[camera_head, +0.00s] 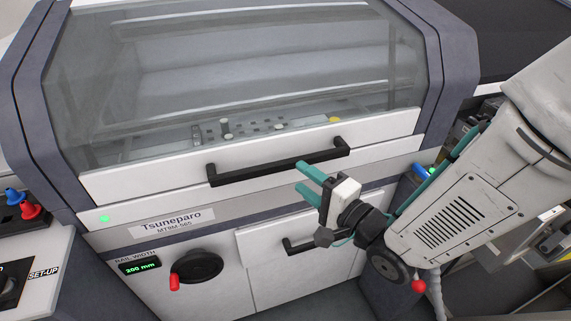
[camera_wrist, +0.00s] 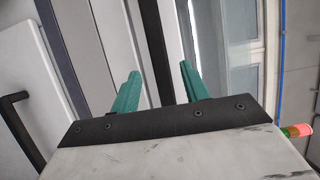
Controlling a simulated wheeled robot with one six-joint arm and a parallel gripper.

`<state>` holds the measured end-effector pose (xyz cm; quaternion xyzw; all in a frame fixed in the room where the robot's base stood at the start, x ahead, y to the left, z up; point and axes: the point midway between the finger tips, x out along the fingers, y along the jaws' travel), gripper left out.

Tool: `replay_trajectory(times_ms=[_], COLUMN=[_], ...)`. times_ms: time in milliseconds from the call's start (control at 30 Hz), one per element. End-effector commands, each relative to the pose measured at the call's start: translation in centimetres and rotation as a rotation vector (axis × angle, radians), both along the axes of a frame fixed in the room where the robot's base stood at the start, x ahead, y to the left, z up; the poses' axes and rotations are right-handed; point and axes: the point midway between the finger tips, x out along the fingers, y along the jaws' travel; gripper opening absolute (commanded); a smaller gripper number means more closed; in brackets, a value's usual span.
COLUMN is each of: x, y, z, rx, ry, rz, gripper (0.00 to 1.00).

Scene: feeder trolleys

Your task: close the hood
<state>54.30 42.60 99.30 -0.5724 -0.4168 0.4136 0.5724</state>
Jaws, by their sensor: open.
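The hood (camera_head: 412,123) has a large clear window and a white lower rail with a black bar handle (camera_head: 235,177). It looks lowered, its rail along the machine's front with no clear gap. Whether it is fully seated I cannot tell. My gripper (camera_head: 304,177) is open and empty, its teal fingers just in front of the handle's right half. In the wrist view a black bar, seemingly the handle (camera_wrist: 153,50), runs between the fingertips (camera_wrist: 160,75). I cannot tell whether they touch it.
Below are a label plate reading Tsuneparo (camera_head: 172,224), a black handwheel with red knob (camera_head: 199,267) and a lower door's handle (camera_head: 300,246). A green light (camera_head: 103,219) shows on the front.

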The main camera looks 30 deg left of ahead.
Motion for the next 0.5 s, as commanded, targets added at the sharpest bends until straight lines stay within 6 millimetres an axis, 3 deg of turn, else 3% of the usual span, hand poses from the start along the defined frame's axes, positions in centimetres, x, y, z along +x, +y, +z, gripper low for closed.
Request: replay_trajectory(times_ms=[300, 500], x=[1.4, 2.0], y=[4.8, 6.5], z=[0.0, -0.1], rx=[-0.002, -0.002], ry=[0.002, 0.004], rz=[0.004, 0.003], gripper=[0.45, 0.45])
